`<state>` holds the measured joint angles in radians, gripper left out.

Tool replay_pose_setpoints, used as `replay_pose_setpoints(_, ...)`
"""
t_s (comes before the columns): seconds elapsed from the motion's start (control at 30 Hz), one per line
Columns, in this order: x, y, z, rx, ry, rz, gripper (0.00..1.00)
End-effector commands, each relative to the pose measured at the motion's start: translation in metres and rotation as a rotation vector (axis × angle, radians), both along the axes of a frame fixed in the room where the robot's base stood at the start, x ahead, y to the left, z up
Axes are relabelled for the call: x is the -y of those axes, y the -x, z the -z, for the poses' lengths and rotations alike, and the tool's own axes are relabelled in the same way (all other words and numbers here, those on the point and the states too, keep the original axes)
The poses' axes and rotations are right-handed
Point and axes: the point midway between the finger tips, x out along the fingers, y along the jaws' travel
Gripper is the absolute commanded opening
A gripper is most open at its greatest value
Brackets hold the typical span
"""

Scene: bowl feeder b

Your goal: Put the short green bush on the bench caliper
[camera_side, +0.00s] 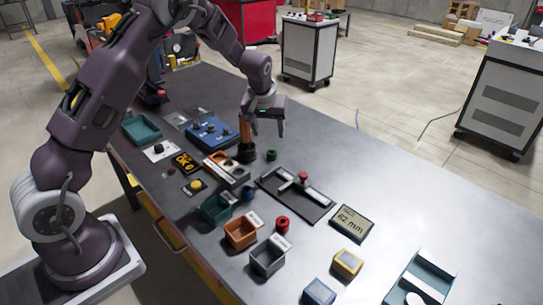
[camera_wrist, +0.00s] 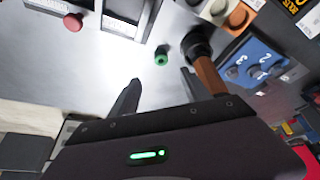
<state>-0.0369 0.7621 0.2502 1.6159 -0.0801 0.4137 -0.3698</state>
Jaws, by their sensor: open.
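The short green bush (camera_side: 271,155) stands alone on the grey bench top. It also shows in the wrist view (camera_wrist: 161,56) with a dark hole in its top. My gripper (camera_side: 267,128) is open and empty above the bush. In the wrist view its fingertips (camera_wrist: 161,78) are spread, with the bush just beyond the gap between them. The bench caliper (camera_side: 318,208) is a dark flat frame with a light bar and a red knob (camera_side: 303,177). It lies to the right of the bush and nearer the side camera. I see no bush on it.
An upright wooden-handled tool with a black head (camera_side: 246,153) stands close beside the bush, near one finger. A display reading 82 mm (camera_side: 352,223) lies right of the caliper. A red bush (camera_side: 283,224) and small bins (camera_side: 241,233) are at the front. The right bench is mostly clear.

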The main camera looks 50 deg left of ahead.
Motion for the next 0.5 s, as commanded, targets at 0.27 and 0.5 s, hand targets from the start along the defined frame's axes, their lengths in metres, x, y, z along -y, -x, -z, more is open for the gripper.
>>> replay_pose_setpoints(0.27,-0.017,-0.018,0.058,-0.011,-0.021,-0.031,0.55)
replay_pose_setpoints(0.5,-0.023,-0.032,0.099,-0.013,-0.022,-0.03,0.55)
